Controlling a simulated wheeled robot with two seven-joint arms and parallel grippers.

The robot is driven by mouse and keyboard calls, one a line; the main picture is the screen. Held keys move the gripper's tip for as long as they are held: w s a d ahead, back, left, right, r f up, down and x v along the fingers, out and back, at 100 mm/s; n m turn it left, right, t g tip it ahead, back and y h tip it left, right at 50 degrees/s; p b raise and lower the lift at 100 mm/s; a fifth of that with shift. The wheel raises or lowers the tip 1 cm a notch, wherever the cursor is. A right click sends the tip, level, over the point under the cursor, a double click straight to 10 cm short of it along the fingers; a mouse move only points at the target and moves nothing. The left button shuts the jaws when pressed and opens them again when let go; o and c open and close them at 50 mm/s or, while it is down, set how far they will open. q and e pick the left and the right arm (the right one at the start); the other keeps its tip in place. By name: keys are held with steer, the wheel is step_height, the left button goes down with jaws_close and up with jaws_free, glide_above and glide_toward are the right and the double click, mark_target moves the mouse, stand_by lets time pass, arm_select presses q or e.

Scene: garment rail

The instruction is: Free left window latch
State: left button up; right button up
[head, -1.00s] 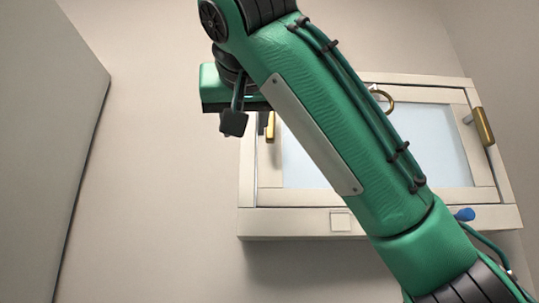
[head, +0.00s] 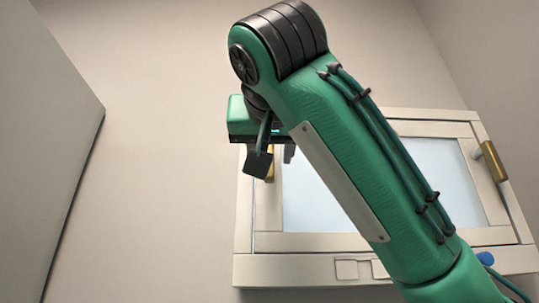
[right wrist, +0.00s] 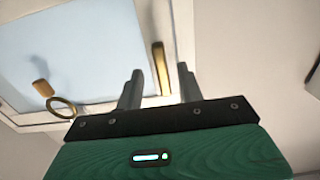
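The white-framed window with a pale pane (head: 440,165) is on the wall ahead. Its left latch, a brass bar (head: 270,168), is mostly hidden behind my right gripper (head: 272,150). In the right wrist view the brass left latch (right wrist: 161,62) shows upright between the two grey fingers of my right gripper (right wrist: 160,70). The fingers are open and apart from each other. I cannot tell how deep the bar sits between them; no contact is visible. The right latch (head: 493,160), also brass, is on the window's right side. My left gripper is not in view.
A brass ring (right wrist: 61,107) with a tan knob (right wrist: 42,88) is at the window's edge. A blue knob (head: 486,258) shows at the lower right. A tall grey panel (head: 45,140) stands at the left. My right arm covers the middle of the window.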

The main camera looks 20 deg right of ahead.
mark_target(269, 182)
steer(key=shift+p+x, duration=2.4)
steer(key=shift+x, duration=0.75)
steer(key=shift+f, duration=0.1)
jaws_close()
